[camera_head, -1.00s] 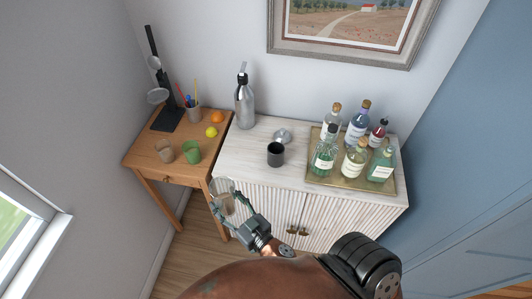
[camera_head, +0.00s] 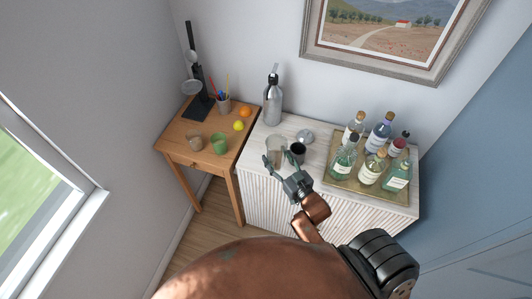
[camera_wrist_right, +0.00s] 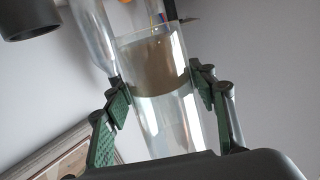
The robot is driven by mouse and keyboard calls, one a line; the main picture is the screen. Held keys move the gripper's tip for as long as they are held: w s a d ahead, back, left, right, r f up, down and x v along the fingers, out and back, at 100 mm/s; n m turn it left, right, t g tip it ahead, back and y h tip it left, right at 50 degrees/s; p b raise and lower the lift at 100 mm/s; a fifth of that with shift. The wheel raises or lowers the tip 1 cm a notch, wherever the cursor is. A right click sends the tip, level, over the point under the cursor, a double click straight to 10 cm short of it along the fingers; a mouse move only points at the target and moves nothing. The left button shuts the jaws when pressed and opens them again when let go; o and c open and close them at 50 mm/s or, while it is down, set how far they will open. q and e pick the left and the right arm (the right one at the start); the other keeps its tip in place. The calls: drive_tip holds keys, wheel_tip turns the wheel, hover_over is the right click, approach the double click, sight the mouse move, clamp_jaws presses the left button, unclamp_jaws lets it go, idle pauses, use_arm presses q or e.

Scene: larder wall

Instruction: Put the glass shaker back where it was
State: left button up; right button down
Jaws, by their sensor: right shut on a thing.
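The glass shaker (camera_head: 276,148) is clear and shows over the front left part of the white cabinet top (camera_head: 262,141). My right gripper (camera_head: 283,163) is shut around its side. In the right wrist view the glass shaker (camera_wrist_right: 155,85) sits between the two green-padded fingers (camera_wrist_right: 158,92), with a brownish band seen in or through it. I cannot tell whether its base touches the cabinet. A dark metal cup (camera_head: 298,151) stands just right of it, and a small silver strainer-like piece (camera_head: 305,136) lies behind. My left gripper is not in view.
A brass tray (camera_head: 346,185) with several bottles stands on the right of the cabinet. A steel siphon bottle (camera_head: 272,103) stands at the back left.

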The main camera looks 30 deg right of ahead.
drive_tip(key=w+d+f, duration=0.1)
drive_tip(key=w+f, duration=0.2)
drive_tip(key=w, duration=0.1)
drive_tip(key=w+d+f, duration=0.1)
drive_tip(key=w+f, duration=0.2)
drive_tip(key=w, duration=0.1)
drive_tip(key=w+d+f, duration=0.1)
drive_tip(key=w+f, duration=0.2)
drive_tip(key=w, duration=0.2)
drive_tip(key=shift+d+f+p, duration=0.15)
drive_tip(key=shift+d+p, duration=0.05)
drive_tip(key=shift+p, duration=0.15)
drive_tip(key=f, duration=0.3)
drive_tip(key=shift+w+f, duration=0.15)
drive_tip(key=shift+w, duration=0.1)
drive_tip(key=shift+f, duration=0.15)
drive_tip(key=c, duration=0.8)
unclamp_jaws()
drive_tip(key=shift+s+f, duration=0.1)
